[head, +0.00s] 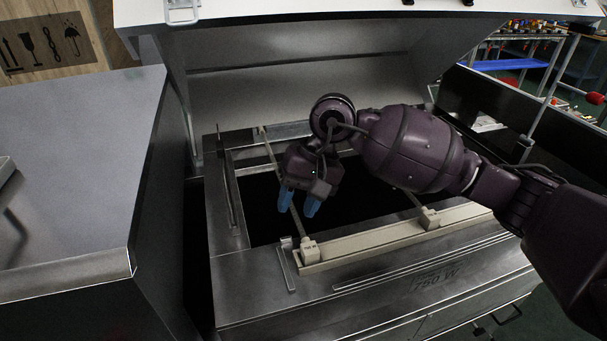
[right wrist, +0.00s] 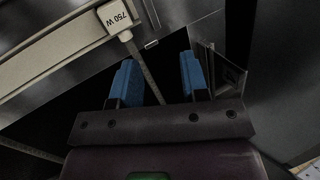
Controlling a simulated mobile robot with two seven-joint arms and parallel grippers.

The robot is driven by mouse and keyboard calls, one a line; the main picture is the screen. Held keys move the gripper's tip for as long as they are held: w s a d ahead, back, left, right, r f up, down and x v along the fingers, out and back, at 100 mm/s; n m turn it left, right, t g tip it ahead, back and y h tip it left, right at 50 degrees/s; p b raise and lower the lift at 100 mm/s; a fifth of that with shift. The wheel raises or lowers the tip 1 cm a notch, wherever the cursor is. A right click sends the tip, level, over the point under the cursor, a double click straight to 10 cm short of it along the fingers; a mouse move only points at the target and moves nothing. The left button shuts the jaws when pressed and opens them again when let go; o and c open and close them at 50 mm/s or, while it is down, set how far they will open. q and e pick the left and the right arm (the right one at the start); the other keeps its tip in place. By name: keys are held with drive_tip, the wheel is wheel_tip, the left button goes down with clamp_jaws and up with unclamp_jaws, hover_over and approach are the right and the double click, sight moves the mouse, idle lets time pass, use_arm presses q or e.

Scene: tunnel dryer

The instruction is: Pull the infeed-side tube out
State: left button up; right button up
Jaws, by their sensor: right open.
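Two thin tubes span the dark opening of the dryer. The left tube (head: 271,152) runs from the back rail to a white end holder (head: 309,250) on the front rail. The right tube (head: 412,198) ends at a second white holder (head: 429,218); most of it is hidden behind my arm. My right gripper (head: 298,206) is over the left tube, blue fingers pointing down and open. My left gripper is not in view.
The raised hood (head: 290,90) overhangs the opening at the back. A cream rail (head: 370,240) crosses the front. A metal bracket (head: 287,265) stands left of the left holder. A grey cabinet (head: 75,170) stands at the left.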

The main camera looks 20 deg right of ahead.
sight(299, 221)
drive_tip(key=w+d+r+n+t+h, duration=0.1)
drive_tip(key=w+d+r+n+h, duration=0.1)
drive_tip(key=w+d, duration=0.1)
drive_tip(key=x, duration=1.1)
drive_tip(key=shift+w+d+f, duration=0.1)
drive_tip(key=shift+d, duration=0.1)
clamp_jaws()
